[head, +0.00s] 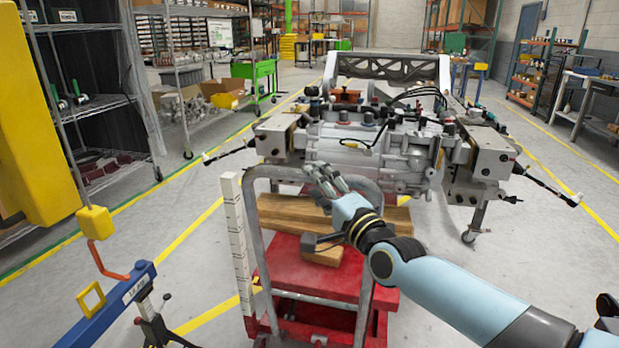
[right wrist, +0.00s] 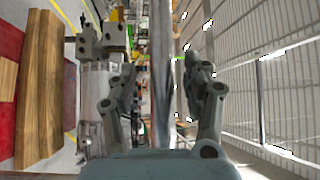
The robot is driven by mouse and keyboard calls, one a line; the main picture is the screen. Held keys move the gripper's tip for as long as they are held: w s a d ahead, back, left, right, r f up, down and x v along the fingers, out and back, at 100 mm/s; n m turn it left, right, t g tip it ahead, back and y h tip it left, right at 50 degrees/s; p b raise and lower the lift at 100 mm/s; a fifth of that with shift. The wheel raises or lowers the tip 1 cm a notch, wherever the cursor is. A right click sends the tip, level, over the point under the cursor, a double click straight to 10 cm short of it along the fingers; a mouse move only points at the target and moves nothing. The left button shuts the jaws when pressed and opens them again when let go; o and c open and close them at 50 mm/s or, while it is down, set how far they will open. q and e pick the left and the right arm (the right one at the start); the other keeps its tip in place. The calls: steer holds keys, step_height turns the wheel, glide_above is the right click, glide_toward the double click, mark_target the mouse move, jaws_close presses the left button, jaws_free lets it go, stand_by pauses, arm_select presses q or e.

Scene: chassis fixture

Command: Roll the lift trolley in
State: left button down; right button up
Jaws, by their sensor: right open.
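The red lift trolley (head: 318,277) stands on the floor in the head view, with a bent grey tube handle (head: 366,314) on its near side. Wooden planks (head: 290,213) and a smaller wood block (head: 323,257) lie on its red top. My right gripper (head: 325,180) is at the handle's top bar. In the right wrist view its open fingers (right wrist: 162,80) lie on both sides of a grey bar (right wrist: 161,40); contact cannot be told. The chassis fixture (head: 492,160) with a grey drive unit (head: 350,150) stands just beyond the trolley. My left gripper is not in view.
A white marked post (head: 238,240) stands at the trolley's left. A blue crane arm (head: 108,308) and a yellow block with an orange hook (head: 95,222) are at the left front. Shelves (head: 90,105) line the left. Floor right of the fixture is clear.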

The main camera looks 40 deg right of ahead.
mark_target(311, 183)
steer(key=shift+w+r, duration=0.2)
steer(key=shift+w, duration=1.25)
steer(key=c, duration=1)
jaws_close()
steer(key=shift+d, duration=0.1)
